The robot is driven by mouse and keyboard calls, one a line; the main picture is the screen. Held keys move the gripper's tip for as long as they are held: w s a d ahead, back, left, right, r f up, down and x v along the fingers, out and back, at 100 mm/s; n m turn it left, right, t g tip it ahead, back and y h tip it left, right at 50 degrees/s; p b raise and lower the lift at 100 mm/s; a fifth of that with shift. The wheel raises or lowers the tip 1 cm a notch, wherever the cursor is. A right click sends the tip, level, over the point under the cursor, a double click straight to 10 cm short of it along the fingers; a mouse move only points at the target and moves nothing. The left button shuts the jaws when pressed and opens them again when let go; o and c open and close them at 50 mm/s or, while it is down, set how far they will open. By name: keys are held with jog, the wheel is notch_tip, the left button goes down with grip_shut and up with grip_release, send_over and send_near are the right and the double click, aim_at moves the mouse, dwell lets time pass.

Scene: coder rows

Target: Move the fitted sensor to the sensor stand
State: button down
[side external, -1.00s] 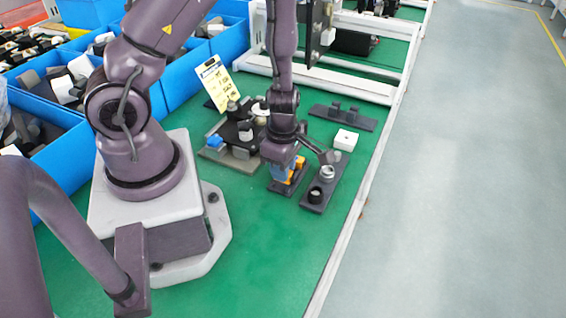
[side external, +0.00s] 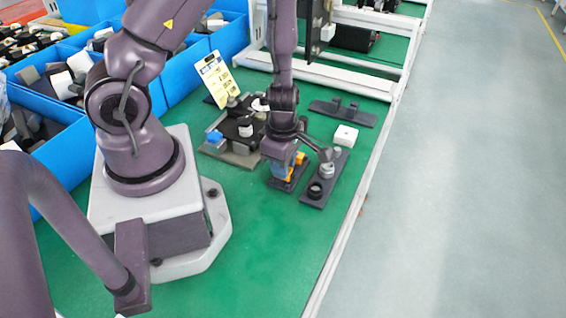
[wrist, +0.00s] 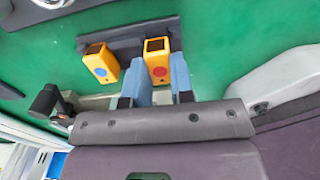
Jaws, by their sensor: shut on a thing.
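Two orange-yellow sensor blocks show in the wrist view: one with a blue dot (wrist: 101,66) and one with a red dot (wrist: 157,62). Both are at a dark stand (wrist: 124,47) on the green table. My gripper (wrist: 162,84) has its blue fingers on either side of the red-dot block and is shut on it. In the side view my gripper (side external: 281,172) points down at the dark stand (side external: 283,185), with orange parts showing beside the fingers. The fingers partly hide the blocks there, and I cannot tell whether the held block touches the stand.
A dark plate (side external: 312,199) with round parts lies just right of my gripper. A white block (side external: 346,136) and a dark bar (side external: 343,113) are behind it. A grey fixture (side external: 233,156) with a blue part stands left. Blue bins (side external: 186,72) line the back left.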

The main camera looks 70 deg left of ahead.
jog(key=shift+f, duration=0.35)
jog(key=shift+f, duration=0.2)
jog(key=c, duration=0.9)
grip_release()
jog(key=shift+r, duration=0.15)
notch_tip(320, 180, up, 13)
